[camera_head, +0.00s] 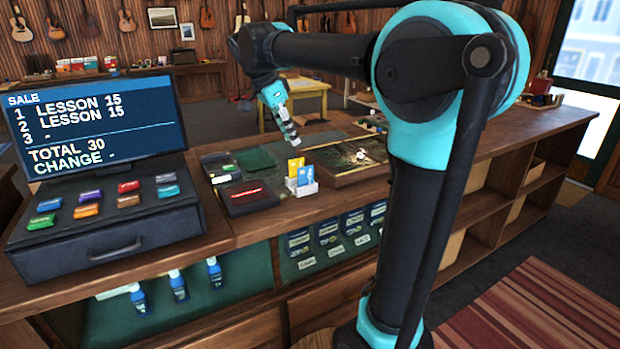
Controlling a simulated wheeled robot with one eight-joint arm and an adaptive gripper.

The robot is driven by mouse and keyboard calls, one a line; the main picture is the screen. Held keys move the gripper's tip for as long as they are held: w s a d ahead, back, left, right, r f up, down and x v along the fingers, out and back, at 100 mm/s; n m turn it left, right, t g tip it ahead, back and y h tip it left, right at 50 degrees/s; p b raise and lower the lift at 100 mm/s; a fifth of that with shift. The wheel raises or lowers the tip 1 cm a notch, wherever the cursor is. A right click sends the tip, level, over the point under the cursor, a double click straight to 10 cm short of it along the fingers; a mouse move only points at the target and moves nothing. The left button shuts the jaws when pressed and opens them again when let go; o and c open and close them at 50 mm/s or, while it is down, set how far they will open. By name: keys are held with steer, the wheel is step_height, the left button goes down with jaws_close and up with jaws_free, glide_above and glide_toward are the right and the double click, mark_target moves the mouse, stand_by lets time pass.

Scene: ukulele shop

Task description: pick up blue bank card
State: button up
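A blue card (304,176) stands upright in a small white holder (302,190) on the wooden counter. A yellow card (295,165) stands beside it, to the left and slightly behind. My gripper (291,135) points down above and a little behind the cards in the picture, apart from them. Its fingers look small and close together, and I cannot tell whether they are open or shut. I see nothing held in it. The lower part of the blue card is hidden by the holder.
Left of the holder is a black tray (249,201) with a red item. To the right is a framed display board (345,162). A cash register with a screen (103,128) stands on the left. Shelves with goods lie under the counter.

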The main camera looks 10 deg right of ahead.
glide_above(306, 172)
steer(key=a, duration=0.2)
step_height(306, 172, down, 7)
steer(key=shift+s+x, duration=0.15)
steer(key=shift+x, duration=1.4)
steer(key=shift+s+x, duration=0.1)
steer(key=shift+x, duration=1.45)
steer(key=shift+a+f, duration=0.1)
steer(key=shift+a, duration=0.05)
jaws_close()
